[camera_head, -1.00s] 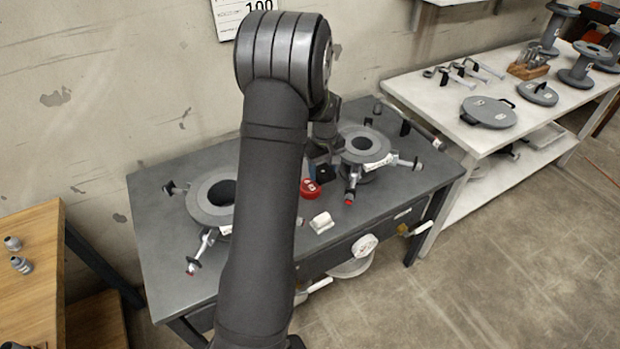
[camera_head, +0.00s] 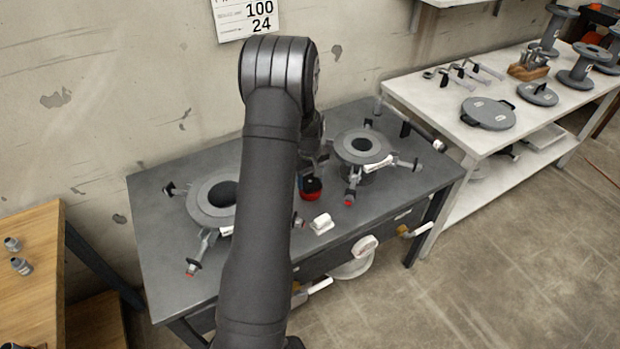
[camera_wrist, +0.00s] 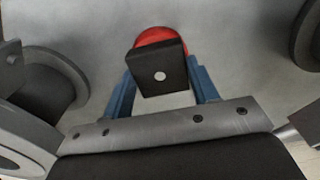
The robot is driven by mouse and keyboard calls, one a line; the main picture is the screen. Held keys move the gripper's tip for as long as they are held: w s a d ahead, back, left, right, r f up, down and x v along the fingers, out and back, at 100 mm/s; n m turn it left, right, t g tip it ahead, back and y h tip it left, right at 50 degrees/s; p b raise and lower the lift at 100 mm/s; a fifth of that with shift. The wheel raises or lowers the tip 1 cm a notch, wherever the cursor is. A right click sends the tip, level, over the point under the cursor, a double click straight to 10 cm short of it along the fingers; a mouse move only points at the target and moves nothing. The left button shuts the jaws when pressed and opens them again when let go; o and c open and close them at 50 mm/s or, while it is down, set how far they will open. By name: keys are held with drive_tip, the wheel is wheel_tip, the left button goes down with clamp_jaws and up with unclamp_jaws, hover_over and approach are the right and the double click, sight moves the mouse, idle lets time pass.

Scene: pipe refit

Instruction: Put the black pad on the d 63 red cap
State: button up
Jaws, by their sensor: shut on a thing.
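My gripper (camera_wrist: 162,95) is shut on the black pad (camera_wrist: 150,74), with the blue fingers on either side of it in the wrist view. The pad is a flat dark square with a pale round spot. The red cap (camera_wrist: 160,37) shows past the pad's far edge, and the pad hides much of it. In the head view the red cap (camera_head: 311,195) sits on the grey table between two flanged pipe pieces. The dark pad covers part of its top there. I cannot tell whether pad and cap touch.
A flanged pipe piece (camera_head: 207,211) with clamps stands left on the grey table (camera_head: 160,240); another (camera_head: 361,147) stands right. A white block (camera_head: 321,223) lies near the front edge. A white bench (camera_head: 445,112) with lids and spools is at the right.

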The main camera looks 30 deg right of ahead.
sight(310, 181)
drive_tip(key=o, duration=1)
drive_tip(key=shift+f, duration=0.1)
drive_tip(key=shift+o, duration=0.2)
wheel_tip(310, 181, up, 12)
drive_tip(key=shift+r, duration=0.2)
drive_tip(key=shift+f, duration=0.1)
wheel_tip(310, 181, down, 12)
drive_tip(key=shift+f, duration=0.25)
drive_tip(key=shift+r, duration=2.25)
